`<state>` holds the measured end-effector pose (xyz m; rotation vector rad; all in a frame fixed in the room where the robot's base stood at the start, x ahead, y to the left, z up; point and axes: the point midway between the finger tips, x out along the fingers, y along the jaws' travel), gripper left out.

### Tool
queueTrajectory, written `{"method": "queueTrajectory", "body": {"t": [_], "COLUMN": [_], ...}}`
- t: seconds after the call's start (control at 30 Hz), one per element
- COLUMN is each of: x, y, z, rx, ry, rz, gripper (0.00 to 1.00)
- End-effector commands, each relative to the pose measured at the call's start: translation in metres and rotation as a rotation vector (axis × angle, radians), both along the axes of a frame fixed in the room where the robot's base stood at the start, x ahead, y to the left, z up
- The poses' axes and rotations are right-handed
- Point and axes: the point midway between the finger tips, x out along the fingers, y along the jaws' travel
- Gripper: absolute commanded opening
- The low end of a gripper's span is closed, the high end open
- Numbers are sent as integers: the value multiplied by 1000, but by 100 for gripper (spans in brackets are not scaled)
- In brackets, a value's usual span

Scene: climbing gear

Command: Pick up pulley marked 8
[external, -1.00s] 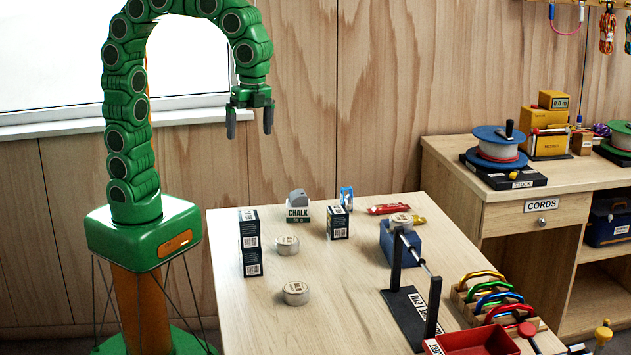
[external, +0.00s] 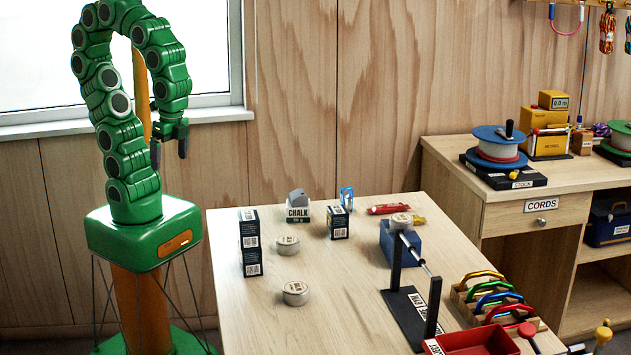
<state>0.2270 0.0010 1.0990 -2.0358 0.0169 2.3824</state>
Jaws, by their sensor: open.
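My gripper (external: 169,150) hangs in the air above and left of the table, its two dark fingers apart and nothing between them. No mark 8 can be read on anything in view, so I cannot tell which thing is the pulley. A small blue upright piece (external: 346,197) stands at the back of the table. Two round silver pieces with pale labelled tops lie on the table, one in the middle (external: 287,246) and one nearer the front (external: 295,293). A similar round piece (external: 400,219) sits on a blue block (external: 388,245).
Dark boxes (external: 250,245) are stacked at the table's left, another box (external: 337,223) stands behind. A black stand with a bar (external: 411,310), coloured carabiners on a rack (external: 490,292) and a red tray (external: 480,343) fill the right. The table's front left is clear.

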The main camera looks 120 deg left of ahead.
Motion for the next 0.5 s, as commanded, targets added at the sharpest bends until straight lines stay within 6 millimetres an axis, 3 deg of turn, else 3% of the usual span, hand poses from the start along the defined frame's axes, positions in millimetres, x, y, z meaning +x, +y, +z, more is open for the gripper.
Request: {"method": "queueTrajectory", "body": {"t": [0.23, 0.5], "x": [-8, -7], "y": [-1, -1], "z": [-4, -4], "rx": [3, 3], "ry": [1, 1], "rz": [15, 14], "gripper": [100, 63]}}
